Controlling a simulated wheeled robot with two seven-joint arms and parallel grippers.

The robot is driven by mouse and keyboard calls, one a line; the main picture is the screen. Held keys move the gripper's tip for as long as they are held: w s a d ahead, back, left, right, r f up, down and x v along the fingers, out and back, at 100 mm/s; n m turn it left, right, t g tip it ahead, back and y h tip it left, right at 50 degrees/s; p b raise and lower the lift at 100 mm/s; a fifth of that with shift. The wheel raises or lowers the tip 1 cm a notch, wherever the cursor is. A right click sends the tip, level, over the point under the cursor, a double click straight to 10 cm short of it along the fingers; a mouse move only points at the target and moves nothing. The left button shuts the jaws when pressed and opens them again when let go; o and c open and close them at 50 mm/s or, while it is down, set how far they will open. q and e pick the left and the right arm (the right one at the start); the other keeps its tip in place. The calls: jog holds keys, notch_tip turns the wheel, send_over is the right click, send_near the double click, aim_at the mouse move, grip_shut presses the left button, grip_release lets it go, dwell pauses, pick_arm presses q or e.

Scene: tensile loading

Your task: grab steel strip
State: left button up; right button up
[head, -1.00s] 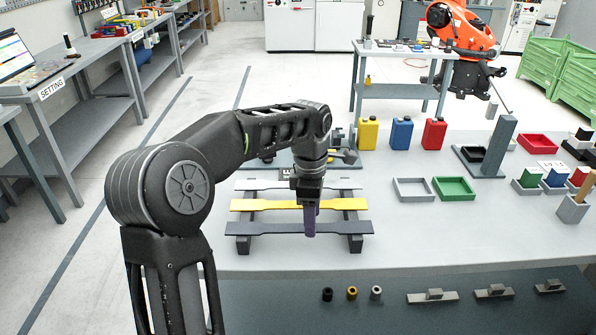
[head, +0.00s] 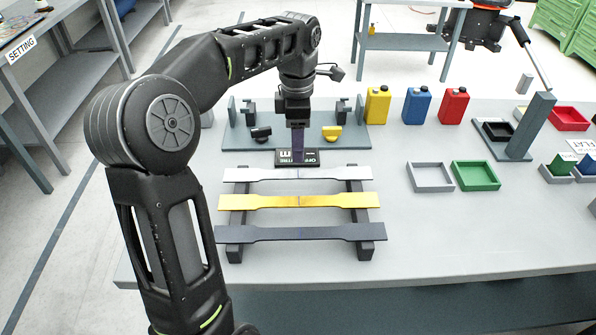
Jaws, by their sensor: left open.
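Three flat dogbone strips lie across a dark two-bar rack (head: 366,249) on the table. The rear one is a silver strip (head: 262,174), the middle one a yellow strip (head: 262,202), the front one a dark grey strip (head: 262,234). Which of them is steel is not labelled in view. My left gripper (head: 299,156) points down from above, just behind the middle of the silver strip in the head view. Its purple fingers are seen edge-on, open, with nothing visible between them. They overlap a black labelled block in the picture. My right gripper is out of view.
Behind the rack stands a grey fixture plate (head: 352,140) with a black clamp (head: 260,135) and a yellow clamp (head: 332,133). Yellow, blue and red canisters, a grey tray (head: 431,189) and a green tray (head: 498,186) are to the right. The table front right is clear.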

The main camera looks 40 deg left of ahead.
aim_at(298, 174)
pick_arm(q)
jog(key=shift+f, duration=1.3)
notch_tip(298, 174, down, 5)
jog(key=shift+f+p, duration=0.1)
jog(key=shift+p, duration=0.75)
jog(key=shift+c, duration=0.3)
grip_shut()
